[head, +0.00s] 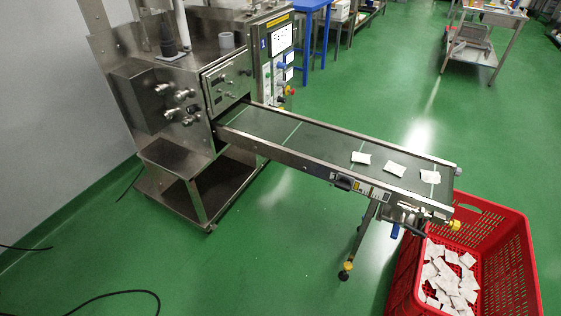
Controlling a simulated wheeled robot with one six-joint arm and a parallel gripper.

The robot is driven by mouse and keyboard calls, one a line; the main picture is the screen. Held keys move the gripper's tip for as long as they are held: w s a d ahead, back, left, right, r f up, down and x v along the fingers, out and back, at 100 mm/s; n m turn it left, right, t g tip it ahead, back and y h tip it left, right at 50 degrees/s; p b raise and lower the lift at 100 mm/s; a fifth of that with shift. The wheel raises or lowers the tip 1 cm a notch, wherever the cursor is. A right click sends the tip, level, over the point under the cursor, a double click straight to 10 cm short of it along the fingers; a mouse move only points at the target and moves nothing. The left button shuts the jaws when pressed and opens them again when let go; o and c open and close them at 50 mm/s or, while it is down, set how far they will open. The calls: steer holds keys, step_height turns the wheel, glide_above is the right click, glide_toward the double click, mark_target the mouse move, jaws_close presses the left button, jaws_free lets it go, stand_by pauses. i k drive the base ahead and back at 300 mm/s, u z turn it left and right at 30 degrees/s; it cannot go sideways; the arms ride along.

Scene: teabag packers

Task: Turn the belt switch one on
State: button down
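A conveyor belt (325,139) runs from the steel packing machine (152,101) towards the lower right, with three white teabags (395,169) near its far right end. On its near side rail sit a black fitting (344,183) and a small control panel (372,190) with pale and yellow markings. The panel is too small to read, so I cannot tell which part is belt switch one or how it is set. A blue label (263,44) on the machine seems to read 1. My gripper is not in view.
A red crate (402,275) with several teabags stands below the belt's right end. A support leg (360,236) with a yellow-black foot stands under the belt. Black cables (120,292) lie at the lower left. Green floor (260,265) in front of the belt is clear.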

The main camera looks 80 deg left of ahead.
mark_target(344, 183)
steer(key=u, duration=2.65)
steer(key=k, duration=0.55)
steer(key=u, duration=0.9)
steer(key=k, duration=0.75)
steer(key=u, duration=0.35)
steer(key=i, duration=1)
steer(key=z, duration=1.2)
steer(key=i, duration=0.75)
steer(key=z, duration=0.6)
